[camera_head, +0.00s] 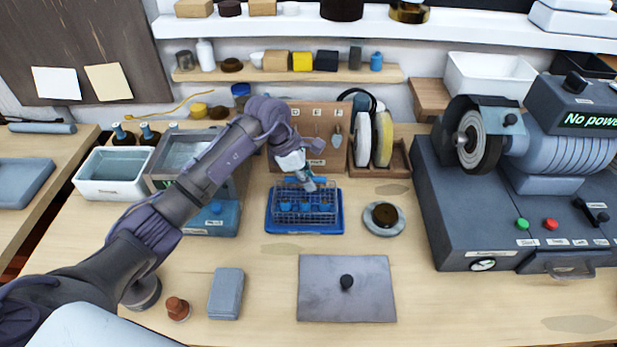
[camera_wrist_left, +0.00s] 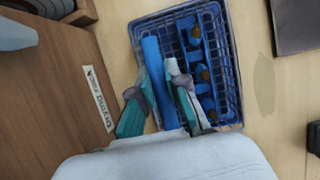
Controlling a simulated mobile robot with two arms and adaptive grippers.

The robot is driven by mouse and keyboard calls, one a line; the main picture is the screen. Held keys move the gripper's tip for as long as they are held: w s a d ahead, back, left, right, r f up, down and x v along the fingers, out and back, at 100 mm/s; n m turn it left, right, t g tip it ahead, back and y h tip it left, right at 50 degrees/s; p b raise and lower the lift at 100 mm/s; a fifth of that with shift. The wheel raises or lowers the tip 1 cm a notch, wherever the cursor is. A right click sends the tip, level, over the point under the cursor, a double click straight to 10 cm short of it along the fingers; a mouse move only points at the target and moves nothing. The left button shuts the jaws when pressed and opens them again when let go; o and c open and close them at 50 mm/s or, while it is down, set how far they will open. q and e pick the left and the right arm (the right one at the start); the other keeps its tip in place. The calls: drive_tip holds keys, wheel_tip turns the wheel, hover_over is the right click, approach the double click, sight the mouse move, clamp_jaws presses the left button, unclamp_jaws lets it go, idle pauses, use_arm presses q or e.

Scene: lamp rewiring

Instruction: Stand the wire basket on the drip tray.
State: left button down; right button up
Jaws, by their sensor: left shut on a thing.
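The wire basket (camera_head: 290,207) is a mesh basket holding several small blue parts with brown ends. In the head view it is over the blue drip tray (camera_head: 304,229), within its outline; I cannot tell if it touches the tray floor. My left gripper (camera_head: 308,184) is at the basket's back edge, pointing down. In the left wrist view, the gripper (camera_wrist_left: 157,70) has its fingers on either side of a blue bar (camera_wrist_left: 153,52) of the basket, and the basket's mesh (camera_wrist_left: 233,75) extends to the right. My right gripper is not in view.
A pegboard rack (camera_head: 283,150) stands just behind the tray. A round dish (camera_head: 383,219) is to the right and a grey plate with a knob (camera_head: 320,290) in front. A blue-grey box (camera_head: 218,218) stands left; a grinding machine (camera_head: 450,220) fills the right.

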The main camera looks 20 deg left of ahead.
use_arm(q)
drive_tip(key=shift+r, duration=0.1)
drive_tip(key=shift+f, duration=0.2)
drive_tip(key=c, duration=1.1)
unclamp_jaws()
